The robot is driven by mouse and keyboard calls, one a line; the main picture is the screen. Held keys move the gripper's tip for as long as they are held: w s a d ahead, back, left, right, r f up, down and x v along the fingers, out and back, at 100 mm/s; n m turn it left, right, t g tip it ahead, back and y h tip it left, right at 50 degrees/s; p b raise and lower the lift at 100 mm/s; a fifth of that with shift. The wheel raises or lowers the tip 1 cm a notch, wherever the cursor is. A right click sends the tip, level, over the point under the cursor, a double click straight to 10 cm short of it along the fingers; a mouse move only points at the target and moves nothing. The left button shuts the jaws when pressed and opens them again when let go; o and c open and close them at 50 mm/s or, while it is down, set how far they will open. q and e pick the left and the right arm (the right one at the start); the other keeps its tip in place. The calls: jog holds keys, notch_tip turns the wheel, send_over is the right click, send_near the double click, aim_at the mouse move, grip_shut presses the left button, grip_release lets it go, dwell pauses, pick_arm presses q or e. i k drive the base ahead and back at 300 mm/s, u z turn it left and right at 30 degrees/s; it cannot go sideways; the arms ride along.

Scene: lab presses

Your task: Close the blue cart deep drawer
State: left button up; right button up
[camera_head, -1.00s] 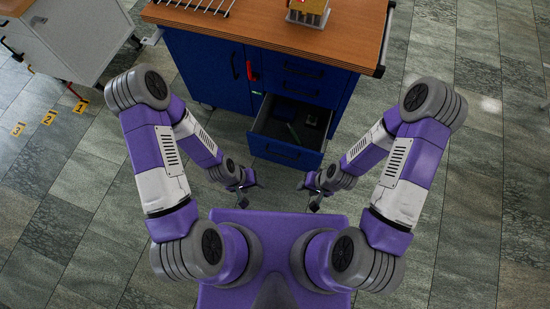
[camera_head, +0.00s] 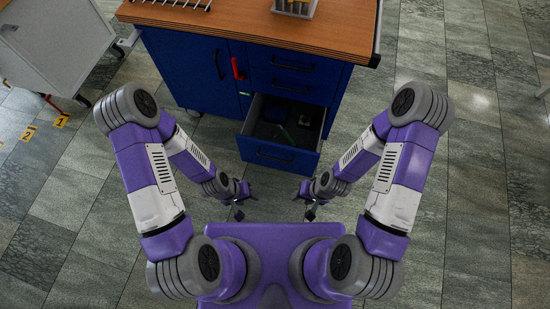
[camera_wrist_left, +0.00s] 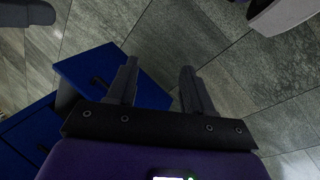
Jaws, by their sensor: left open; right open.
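The blue cart (camera_head: 195,75) stands ahead of me with a wooden top. Its deep drawer (camera_head: 275,154) at the lower right is pulled out, with a dark handle on its blue front and a few small items inside. In the left wrist view a blue panel, seemingly the drawer front (camera_wrist_left: 95,62), shows behind the fingers. My left gripper (camera_head: 240,207) is open and empty, in front and left of the drawer. It also shows in the left wrist view (camera_wrist_left: 158,90), fingers apart. My right gripper (camera_head: 309,207) is open, in front and right of the drawer. Neither visibly touches the drawer.
A rack (camera_head: 295,8) stands on the wooden top (camera_head: 250,22). A grey cabinet (camera_head: 60,40) stands far left. Tiled floor at right is clear.

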aim_at(257, 146)
jog(key=u, duration=1.85)
jog(key=k, duration=0.85)
jog(key=z, duration=1.7)
jog(key=i, duration=0.5)
